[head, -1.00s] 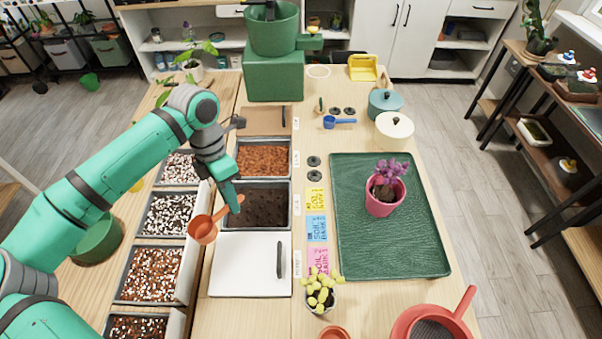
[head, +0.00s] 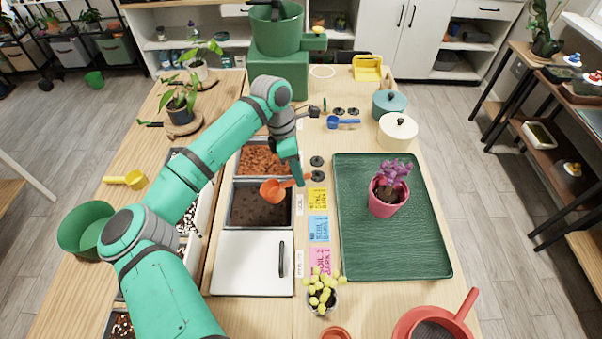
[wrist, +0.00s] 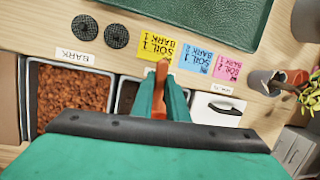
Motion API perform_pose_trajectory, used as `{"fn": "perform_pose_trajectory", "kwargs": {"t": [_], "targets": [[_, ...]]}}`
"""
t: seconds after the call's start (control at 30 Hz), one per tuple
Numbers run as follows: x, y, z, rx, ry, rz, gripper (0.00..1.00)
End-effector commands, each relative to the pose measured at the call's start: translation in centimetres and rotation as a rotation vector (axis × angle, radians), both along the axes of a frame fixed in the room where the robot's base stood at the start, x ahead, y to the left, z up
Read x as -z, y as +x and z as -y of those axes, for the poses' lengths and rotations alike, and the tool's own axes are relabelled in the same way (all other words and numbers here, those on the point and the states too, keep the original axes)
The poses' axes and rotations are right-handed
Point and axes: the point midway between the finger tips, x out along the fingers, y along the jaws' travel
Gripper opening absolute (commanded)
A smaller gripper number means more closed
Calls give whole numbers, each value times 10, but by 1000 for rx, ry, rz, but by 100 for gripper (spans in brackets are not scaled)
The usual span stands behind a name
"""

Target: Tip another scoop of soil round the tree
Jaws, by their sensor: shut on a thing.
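My gripper (head: 298,182) is shut on the handle of an orange scoop (head: 273,190), held above the dark soil bin (head: 259,218) near its right edge. In the wrist view the orange handle (wrist: 161,75) shows between my fingers, and the scoop's bowl is hidden. Whether the scoop holds soil cannot be made out. The small tree with purple leaves (head: 393,172) stands upright in a pink pot (head: 388,198) on the green tray (head: 430,250), to the right of my gripper.
Yellow, blue and pink cards (head: 318,228) lie between the bins and the tray. A bark bin (head: 262,160) and a white lidded bin (head: 250,270) flank the soil bin. A yellow-flowered plant (head: 322,292) stands near the front. The tray's front half is clear.

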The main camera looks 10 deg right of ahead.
Motion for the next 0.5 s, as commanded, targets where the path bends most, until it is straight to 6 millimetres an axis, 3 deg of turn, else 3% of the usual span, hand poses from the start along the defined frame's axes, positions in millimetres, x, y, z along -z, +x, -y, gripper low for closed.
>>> {"fn": "perform_pose_trajectory", "kwargs": {"t": [0.43,0.5], "targets": [[-2,0,-32,-8,-468,-13,0],[1,0,-31,-2,-469,-11,0]]}}
